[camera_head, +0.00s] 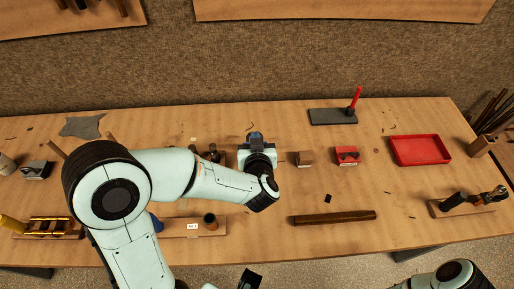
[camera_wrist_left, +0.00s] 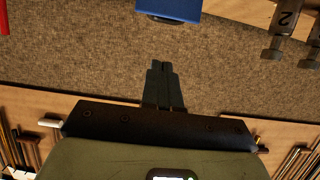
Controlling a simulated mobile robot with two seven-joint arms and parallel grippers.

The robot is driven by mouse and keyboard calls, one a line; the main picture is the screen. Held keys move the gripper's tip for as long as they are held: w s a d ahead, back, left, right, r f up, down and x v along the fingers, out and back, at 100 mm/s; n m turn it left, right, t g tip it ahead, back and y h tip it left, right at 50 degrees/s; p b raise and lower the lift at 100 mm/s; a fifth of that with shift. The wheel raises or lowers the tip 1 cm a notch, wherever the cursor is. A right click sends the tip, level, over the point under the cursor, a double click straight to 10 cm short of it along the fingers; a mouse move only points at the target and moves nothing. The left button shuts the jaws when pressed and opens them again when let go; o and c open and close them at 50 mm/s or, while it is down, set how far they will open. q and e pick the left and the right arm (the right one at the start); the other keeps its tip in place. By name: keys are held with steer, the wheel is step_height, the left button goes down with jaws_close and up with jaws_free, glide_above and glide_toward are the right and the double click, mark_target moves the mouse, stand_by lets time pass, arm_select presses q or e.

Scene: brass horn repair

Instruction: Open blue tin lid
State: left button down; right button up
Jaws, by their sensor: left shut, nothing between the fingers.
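My left gripper (camera_head: 256,140) is in the middle of the head view, over the back half of the bench. In the left wrist view its dark fingers (camera_wrist_left: 163,85) are together with nothing between them. A blue box-like thing (camera_wrist_left: 175,9) is cut off by the top edge of that view, apart from the fingertips. I cannot tell if it is the tin, and no lid seam shows. In the head view a dark blue thing (camera_head: 156,222) shows at my left arm's edge, mostly hidden. My right gripper cannot be made out.
A small brown block (camera_head: 304,158), a red box (camera_head: 346,156) and a red tray (camera_head: 421,150) stand right of the gripper. A dark slab (camera_head: 332,117) with a red stick is behind. A dark bar (camera_head: 334,218) lies in front.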

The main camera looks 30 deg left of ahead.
arm_select(q)
steer(key=w+a+f, duration=0.1)
steer(key=f, duration=0.1)
steer(key=w+a+f+b, duration=0.1)
steer(key=w+f, duration=0.1)
steer(key=shift+w+a, duration=0.1)
steer(key=shift+w, duration=0.15)
steer(key=shift+w+a+f, duration=0.1)
steer(key=shift+w+f, duration=0.1)
steer(key=shift+f, duration=0.15)
arm_select(e)
steer(key=shift+s+f, duration=0.15)
steer(key=shift+f, duration=0.5)
